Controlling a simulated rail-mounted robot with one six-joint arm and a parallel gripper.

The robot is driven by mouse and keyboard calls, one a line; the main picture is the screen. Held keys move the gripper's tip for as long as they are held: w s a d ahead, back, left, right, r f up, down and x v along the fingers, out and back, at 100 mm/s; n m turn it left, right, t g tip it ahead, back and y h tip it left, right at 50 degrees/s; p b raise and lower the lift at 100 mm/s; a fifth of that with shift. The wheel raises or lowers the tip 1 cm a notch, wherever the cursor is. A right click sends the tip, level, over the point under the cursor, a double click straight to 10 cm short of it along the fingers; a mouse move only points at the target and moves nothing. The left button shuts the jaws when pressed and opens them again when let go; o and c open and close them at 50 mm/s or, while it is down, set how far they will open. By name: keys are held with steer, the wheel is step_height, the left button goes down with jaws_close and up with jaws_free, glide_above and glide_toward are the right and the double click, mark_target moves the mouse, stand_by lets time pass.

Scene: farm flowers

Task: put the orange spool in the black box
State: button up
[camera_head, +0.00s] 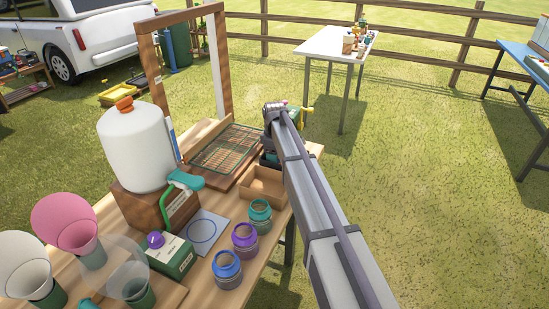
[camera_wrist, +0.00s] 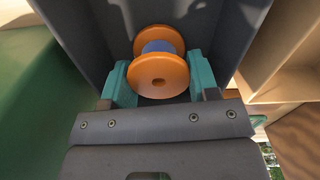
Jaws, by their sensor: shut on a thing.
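The orange spool (camera_wrist: 158,78) has orange flanges and a blue-grey middle. In the wrist view my gripper (camera_wrist: 161,70) has its teal fingers on both sides of the spool and is shut on it. The dark walls of the black box (camera_wrist: 232,30) rise behind and beside the spool, so the spool is within the box's opening. I cannot tell whether it touches the bottom. In the head view my arm hides the spool and the fingers, and a dark edge of the black box (camera_head: 268,158) seems to show beside the arm.
A tan open box (camera_head: 262,187) stands next to the black box, and it also shows in the wrist view (camera_wrist: 278,60). A wire rack (camera_head: 225,150), several jars (camera_head: 245,240), and a white dispenser (camera_head: 137,150) are on the wooden table. A green surface (camera_wrist: 35,110) is close on the left.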

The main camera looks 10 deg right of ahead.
steer(key=shift+f, duration=0.25)
steer(key=o, duration=0.6)
steer(key=shift+r, duration=0.1)
step_height(320, 180, up, 13)
steer(key=p, duration=1.2)
steer(key=s+m, duration=0.4)
steer(key=s, duration=0.8)
steer(key=s+d+m, duration=0.1)
steer(key=s+m, duration=0.3)
steer(key=s, duration=0.8)
steer(key=s+d+m, duration=0.1)
steer(key=s+m, duration=0.3)
steer(key=s, duration=0.8)
steer(key=shift+d+f+m, duration=0.25)
steer(key=shift+f+m, duration=0.1)
steer(key=shift+m, duration=0.05)
steer(key=shift+s, duration=0.1)
